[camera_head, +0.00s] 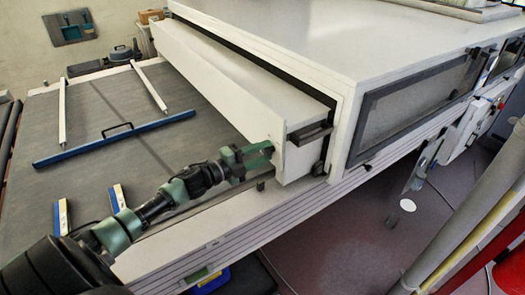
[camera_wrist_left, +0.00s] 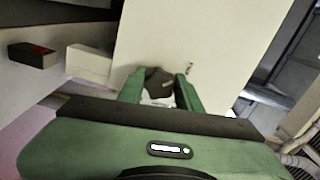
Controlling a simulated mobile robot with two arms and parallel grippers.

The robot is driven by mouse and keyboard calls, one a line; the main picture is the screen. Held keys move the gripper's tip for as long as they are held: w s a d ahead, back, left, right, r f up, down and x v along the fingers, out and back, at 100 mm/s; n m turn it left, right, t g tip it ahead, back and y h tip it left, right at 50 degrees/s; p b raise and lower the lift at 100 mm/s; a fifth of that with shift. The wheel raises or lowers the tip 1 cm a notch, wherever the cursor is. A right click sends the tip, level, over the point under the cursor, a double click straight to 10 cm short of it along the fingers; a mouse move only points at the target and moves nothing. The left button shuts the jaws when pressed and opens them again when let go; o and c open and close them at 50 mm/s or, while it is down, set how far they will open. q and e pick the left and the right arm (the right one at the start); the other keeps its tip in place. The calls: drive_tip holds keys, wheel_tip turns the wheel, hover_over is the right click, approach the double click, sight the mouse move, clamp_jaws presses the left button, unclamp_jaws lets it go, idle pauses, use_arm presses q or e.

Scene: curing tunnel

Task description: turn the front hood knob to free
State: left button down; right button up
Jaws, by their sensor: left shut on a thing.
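The hood (camera_head: 225,85) is a long cream box at the mouth of the white tunnel. My left gripper (camera_head: 268,149) is at the near end of this hood, at its left edge. In the left wrist view its two green fingers (camera_wrist_left: 158,92) are shut on a dark grey knob (camera_wrist_left: 158,77) against the cream end panel (camera_wrist_left: 215,45). The fingers hide part of the knob. In the head view the gripper covers the knob, and I cannot read its turn position. My right gripper is in neither view.
A black handle (camera_head: 310,132) sticks out of the hood's end, right of my gripper. The tunnel body (camera_head: 300,40) has a dark side window (camera_head: 415,100). A grey belt (camera_head: 110,110) carries a blue bar (camera_head: 115,138). Pale pipes (camera_head: 470,215) stand at the right.

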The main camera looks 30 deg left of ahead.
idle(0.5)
use_arm(q)
drive_tip(key=c, duration=1)
unclamp_jaws()
drive_tip(key=shift+a, duration=0.1)
drive_tip(key=shift+o, duration=0.2)
drive_tip(key=shift+s+a+f, duration=0.1)
drive_tip(key=shift+s+f, duration=0.05)
drive_tip(key=shift+s, duration=0.3)
drive_tip(key=b+v, duration=0.2)
drive_tip(key=v, duration=0.5)
drive_tip(key=shift+w, duration=0.1)
